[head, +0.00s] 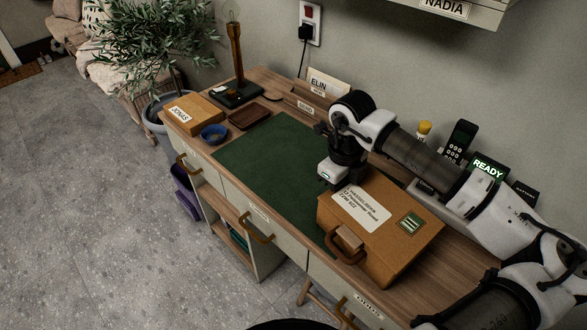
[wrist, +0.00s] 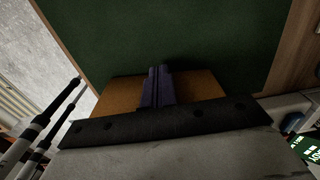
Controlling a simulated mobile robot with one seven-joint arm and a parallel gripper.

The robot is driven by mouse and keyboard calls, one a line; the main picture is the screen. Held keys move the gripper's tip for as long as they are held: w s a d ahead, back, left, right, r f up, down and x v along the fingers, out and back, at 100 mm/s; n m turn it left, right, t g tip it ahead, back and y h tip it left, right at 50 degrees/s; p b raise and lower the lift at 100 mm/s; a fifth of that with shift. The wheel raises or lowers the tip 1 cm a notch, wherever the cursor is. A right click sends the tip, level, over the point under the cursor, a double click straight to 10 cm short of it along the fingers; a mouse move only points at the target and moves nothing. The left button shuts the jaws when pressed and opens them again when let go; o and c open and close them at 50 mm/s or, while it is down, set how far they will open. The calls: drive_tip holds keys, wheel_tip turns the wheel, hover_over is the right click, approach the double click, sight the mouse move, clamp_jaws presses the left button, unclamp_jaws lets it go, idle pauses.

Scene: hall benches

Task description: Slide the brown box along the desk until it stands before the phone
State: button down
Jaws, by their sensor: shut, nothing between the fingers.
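The brown box (head: 390,235) is a large case with a white address label, a green sticker and a handle on its front side. It lies on the right part of the desk (head: 460,262), overlapping the right end of the green mat. The phone (head: 459,140) stands upright at the back right, behind the box. My gripper (head: 335,176) is at the box's left back corner; its fingertips are hidden in the head view. In the wrist view my fingers (wrist: 158,72) are shut and empty, in front of the box (wrist: 120,94). I cannot tell whether they touch it.
The green mat (head: 265,165) is clear to the left of the box. A small box labelled JONAS (head: 193,108), a blue bowl (head: 214,132), a brown tray (head: 249,116) and a lamp (head: 238,70) occupy the left end. A lit READY display (head: 488,170) stands right of the phone.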

sight(379, 218)
drive_tip(key=s+d+b, duration=0.2)
drive_tip(key=s+d, duration=0.1)
drive_tip(key=s+d+b, duration=0.3)
drive_tip(key=s+d, duration=0.1)
drive_tip(key=shift+s+f+b, duration=0.2)
drive_tip(key=shift+b, duration=0.15)
drive_tip(key=shift+s+d+r, duration=0.2)
drive_tip(key=shift+s+d, duration=0.1)
